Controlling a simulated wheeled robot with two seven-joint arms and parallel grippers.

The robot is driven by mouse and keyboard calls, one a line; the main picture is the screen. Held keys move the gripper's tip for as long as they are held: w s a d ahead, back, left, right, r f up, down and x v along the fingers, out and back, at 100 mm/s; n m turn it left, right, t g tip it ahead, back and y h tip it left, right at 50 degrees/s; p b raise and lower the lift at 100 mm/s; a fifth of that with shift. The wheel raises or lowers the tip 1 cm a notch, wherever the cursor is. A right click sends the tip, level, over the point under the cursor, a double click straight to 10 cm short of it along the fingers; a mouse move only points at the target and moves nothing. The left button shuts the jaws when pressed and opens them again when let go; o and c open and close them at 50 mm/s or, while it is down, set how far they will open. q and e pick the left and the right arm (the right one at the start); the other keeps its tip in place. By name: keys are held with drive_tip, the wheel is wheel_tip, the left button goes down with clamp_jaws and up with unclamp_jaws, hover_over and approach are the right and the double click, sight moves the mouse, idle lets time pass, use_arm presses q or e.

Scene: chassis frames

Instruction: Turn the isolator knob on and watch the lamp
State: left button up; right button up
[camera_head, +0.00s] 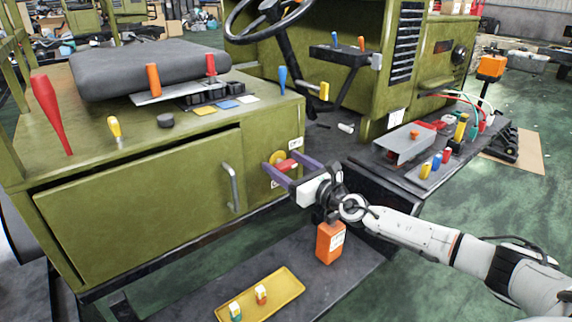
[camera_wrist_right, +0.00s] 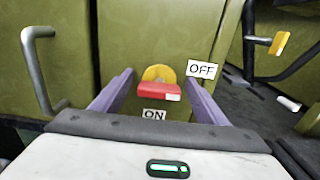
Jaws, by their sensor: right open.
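The isolator knob (camera_head: 288,166) is a red bar on a yellow disc, on the green cabinet's end face. In the right wrist view the knob (camera_wrist_right: 152,90) lies roughly crosswise, with a white mark at its right end. An OFF label (camera_wrist_right: 202,70) is at its upper right and an ON label (camera_wrist_right: 154,116) below it. My right gripper (camera_head: 282,161) is open, its purple fingers on either side of the knob; contact cannot be told. The fingers also show in the right wrist view (camera_wrist_right: 160,80). I cannot identify the lamp for certain. My left gripper is out of view.
A grey door handle (camera_head: 231,187) stands out left of the knob. An orange box (camera_head: 330,243) and a yellow tray (camera_head: 284,288) rest on the low step below. A dark shelf (camera_head: 398,174) with tools is at the right. Loose tools stand on the cabinet top.

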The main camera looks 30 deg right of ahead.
drive_tip(key=c, duration=1.1)
drive_tip(key=shift+o, duration=0.2)
